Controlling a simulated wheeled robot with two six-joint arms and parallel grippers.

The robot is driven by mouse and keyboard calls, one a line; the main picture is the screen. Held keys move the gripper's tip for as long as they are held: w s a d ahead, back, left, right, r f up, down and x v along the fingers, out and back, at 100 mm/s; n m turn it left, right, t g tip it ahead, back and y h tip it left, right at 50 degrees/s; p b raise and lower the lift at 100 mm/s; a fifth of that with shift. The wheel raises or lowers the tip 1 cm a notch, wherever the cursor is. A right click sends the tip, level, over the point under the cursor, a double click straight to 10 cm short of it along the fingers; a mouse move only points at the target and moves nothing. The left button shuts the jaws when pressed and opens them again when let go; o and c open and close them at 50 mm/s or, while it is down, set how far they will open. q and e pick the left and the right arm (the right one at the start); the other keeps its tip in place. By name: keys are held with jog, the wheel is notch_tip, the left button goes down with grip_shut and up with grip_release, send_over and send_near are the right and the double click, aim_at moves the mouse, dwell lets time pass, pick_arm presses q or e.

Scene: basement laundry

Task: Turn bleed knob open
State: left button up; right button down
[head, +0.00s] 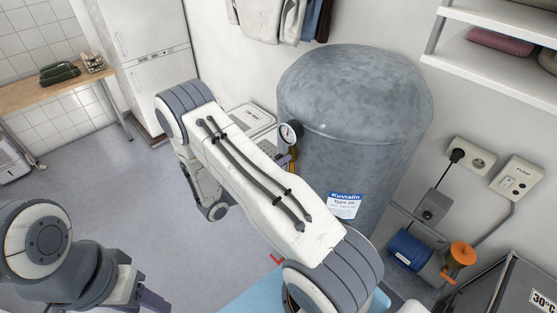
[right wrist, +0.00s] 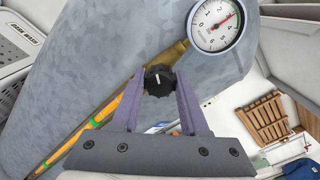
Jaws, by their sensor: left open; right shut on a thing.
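The bleed knob (right wrist: 159,80) is a small black ribbed knob with a white mark, on the brass fitting of the grey tank (head: 350,110). In the right wrist view it sits between the purple fingertips of my right gripper (right wrist: 159,88), which is shut on it. A round pressure gauge (right wrist: 215,24) is just above and right of the knob; it also shows in the head view (head: 290,133). There my right arm hides the knob and most of that gripper. My left gripper (head: 150,300) is open at the lower left, partly cut off, far from the tank.
A blue pump (head: 408,250) with an orange cap stands right of the tank, below wall sockets (head: 472,158). A white shelf (head: 490,55) is at the upper right. A wooden bench (head: 50,88) and a white fridge (head: 150,55) stand at the back left. The floor between is clear.

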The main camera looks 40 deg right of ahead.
jog(key=n+p, duration=0.1)
jog(key=n, duration=0.3)
jog(key=shift+r+n, duration=0.1)
jog(key=shift+n, duration=0.3)
jog(key=n+p, duration=0.1)
jog(key=n, duration=0.3)
jog(key=shift+n, duration=0.3)
jog(key=shift+c, duration=2.1)
grip_release()
jog(key=shift+a, duration=0.1)
